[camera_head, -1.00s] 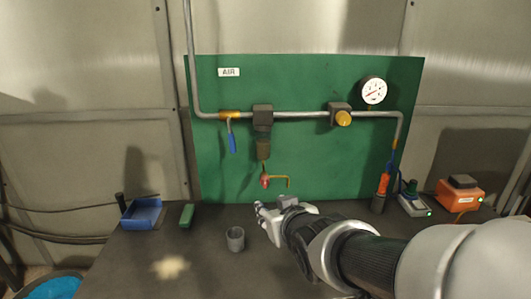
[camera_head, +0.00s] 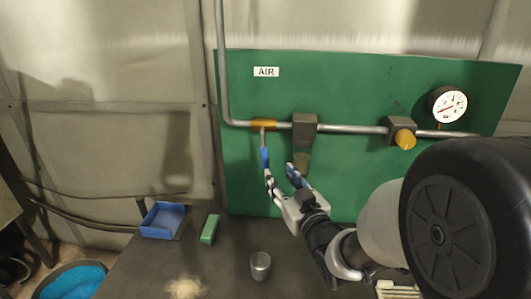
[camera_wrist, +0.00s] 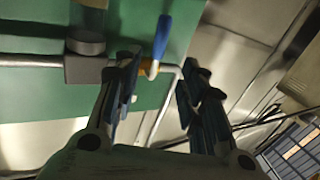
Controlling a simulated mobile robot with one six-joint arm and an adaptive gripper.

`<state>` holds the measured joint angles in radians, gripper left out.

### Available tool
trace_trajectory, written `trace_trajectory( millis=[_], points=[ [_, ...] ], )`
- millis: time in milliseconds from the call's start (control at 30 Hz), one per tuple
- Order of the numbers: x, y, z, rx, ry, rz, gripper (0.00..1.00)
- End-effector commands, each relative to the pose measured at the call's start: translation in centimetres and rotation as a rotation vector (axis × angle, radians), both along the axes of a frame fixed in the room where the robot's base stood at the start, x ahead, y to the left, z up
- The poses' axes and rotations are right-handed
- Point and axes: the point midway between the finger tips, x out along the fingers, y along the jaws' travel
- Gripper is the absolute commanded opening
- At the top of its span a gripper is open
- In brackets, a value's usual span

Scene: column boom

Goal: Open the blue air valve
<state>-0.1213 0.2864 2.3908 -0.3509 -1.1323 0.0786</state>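The blue air valve's lever (camera_head: 264,157) hangs straight down from the brass valve body (camera_head: 271,125), at right angles to the horizontal pipe. My gripper (camera_head: 279,171) is open just below and right of the lever, its left finger close to the lever's lower end. In the wrist view the blue handle (camera_wrist: 163,36) lies between the lines of the two spread fingers of my gripper (camera_wrist: 162,64), nearer the left one. I cannot tell whether a finger touches it. Nothing is held.
A green panel (camera_head: 350,80) carries the AIR label (camera_head: 266,72), a filter unit (camera_head: 304,130), a yellow-knobbed regulator (camera_head: 402,134) and a gauge (camera_head: 448,104). A blue bin (camera_head: 163,221), green block (camera_head: 210,229) and grey cup (camera_head: 260,265) stand on the dark bench below.

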Motion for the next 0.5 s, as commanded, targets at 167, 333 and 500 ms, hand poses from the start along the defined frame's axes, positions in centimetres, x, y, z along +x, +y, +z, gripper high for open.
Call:
trace_trajectory(
  millis=[167, 333, 500],
  points=[
    [3.7, 1.8, -0.1, 0.000, 0.000, 0.002, 0.38],
    [7.0, 3.3, -0.1, 0.001, 0.000, 0.001, 0.38],
    [9.6, 4.6, -0.1, 0.001, 0.000, 0.001, 0.38]
  ],
)
